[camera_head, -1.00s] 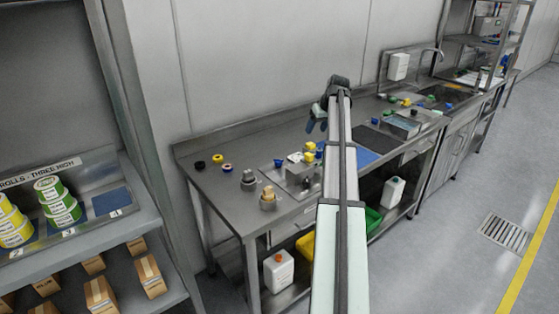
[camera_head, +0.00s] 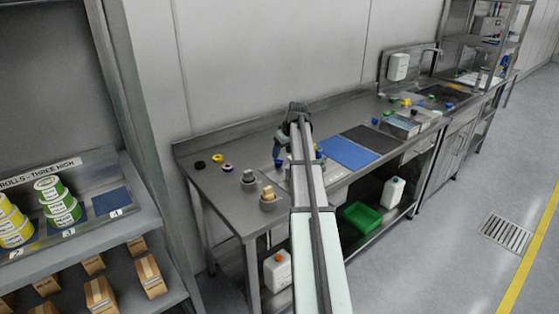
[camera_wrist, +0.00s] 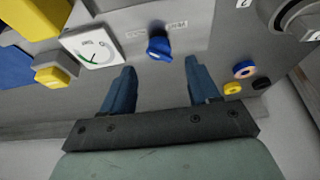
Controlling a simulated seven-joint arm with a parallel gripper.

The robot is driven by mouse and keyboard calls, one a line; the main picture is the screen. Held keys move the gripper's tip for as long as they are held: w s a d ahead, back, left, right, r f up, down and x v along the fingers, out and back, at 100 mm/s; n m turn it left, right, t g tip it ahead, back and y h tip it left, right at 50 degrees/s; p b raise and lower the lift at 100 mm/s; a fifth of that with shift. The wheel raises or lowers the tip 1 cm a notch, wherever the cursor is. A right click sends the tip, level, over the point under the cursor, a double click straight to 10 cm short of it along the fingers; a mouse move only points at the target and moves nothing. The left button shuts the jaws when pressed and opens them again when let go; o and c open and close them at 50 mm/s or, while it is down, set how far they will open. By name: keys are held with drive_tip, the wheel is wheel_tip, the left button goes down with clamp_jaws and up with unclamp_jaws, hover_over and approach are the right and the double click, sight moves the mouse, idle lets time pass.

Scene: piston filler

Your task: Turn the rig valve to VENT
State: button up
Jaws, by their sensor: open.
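The rig valve shows as a blue knob (camera_wrist: 158,46) in the wrist view, on a grey metal plate with small labels beside it. The label at its upper right looks like VENT, upside down; the other is too blurred to read. My gripper (camera_wrist: 160,66) is open and empty. Its two blue fingers point toward the knob, which lies just past and between the fingertips, seemingly not touched. A white dial gauge (camera_wrist: 94,46) is left of the knob. In the head view my gripper (camera_head: 284,148) is over the bench and my arm hides most of the rig.
Yellow parts (camera_wrist: 52,74) stand left of the gauge. Blue and yellow rings (camera_wrist: 244,70) lie to the right. A blue mat (camera_head: 347,153) lies right of my arm.

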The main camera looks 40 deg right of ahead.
sight(279, 161)
drive_tip(key=shift+x, duration=3)
drive_tip(key=c, duration=1)
